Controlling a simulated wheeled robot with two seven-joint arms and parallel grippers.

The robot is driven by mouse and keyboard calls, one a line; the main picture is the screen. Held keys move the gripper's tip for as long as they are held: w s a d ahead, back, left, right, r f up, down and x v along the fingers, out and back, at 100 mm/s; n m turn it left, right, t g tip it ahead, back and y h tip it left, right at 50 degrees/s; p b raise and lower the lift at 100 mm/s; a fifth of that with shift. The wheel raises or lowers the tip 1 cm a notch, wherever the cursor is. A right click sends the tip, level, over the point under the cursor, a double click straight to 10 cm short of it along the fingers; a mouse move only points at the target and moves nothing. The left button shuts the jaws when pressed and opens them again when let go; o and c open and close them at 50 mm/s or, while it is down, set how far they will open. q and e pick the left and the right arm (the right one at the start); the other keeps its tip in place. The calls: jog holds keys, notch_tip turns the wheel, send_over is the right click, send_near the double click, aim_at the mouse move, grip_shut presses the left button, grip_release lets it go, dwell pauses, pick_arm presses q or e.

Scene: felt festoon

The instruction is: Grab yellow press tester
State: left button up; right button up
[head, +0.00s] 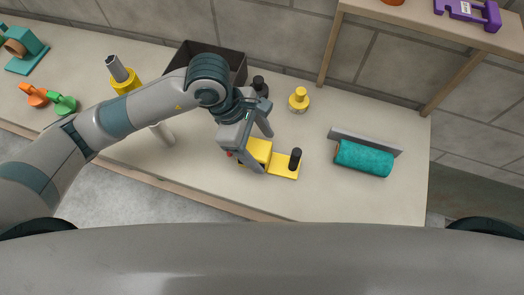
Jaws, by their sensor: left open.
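A yellow device, which looks like the yellow press tester (284,170), lies near the front edge of the table. It has a raised block, a flat base plate and a black upright knob at its right end. My left gripper (262,149) is open above it, with one finger on the far side of the raised block and one on the near side. I cannot tell whether the fingers touch it. The gripper body hides the left part of the device. My right gripper is not in view.
The pale table (330,205) also holds a small yellow knobbed piece (299,100), a teal roll (363,158) by a grey plate, a dark bin (205,46), a yellow-grey cylinder (122,75) and orange and green pieces (62,103). A wooden shelf (430,22) stands at back right.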

pick_arm(q)
jog(key=shift+p+x, duration=0.35)
jog(key=shift+x, duration=0.6)
jog(key=shift+d+f, duration=0.15)
jog(key=shift+f, duration=0.3)
jog(key=c, duration=1.3)
jog(key=shift+r, duration=0.1)
jog(key=shift+r, duration=0.4)
notch_tip(320, 180, up, 4)
jog(key=shift+f+p, duration=0.2)
jog(key=shift+p, duration=0.7)
jog(key=s+d+r+p, duration=0.2)
jog(key=s+d+r, duration=0.4)
jog(key=s+d, duration=0.1)
jog(key=shift+s+d+r+p, duration=0.25)
jog(key=shift+s+d+p, duration=0.1)
jog(key=shift+s, duration=0.55)
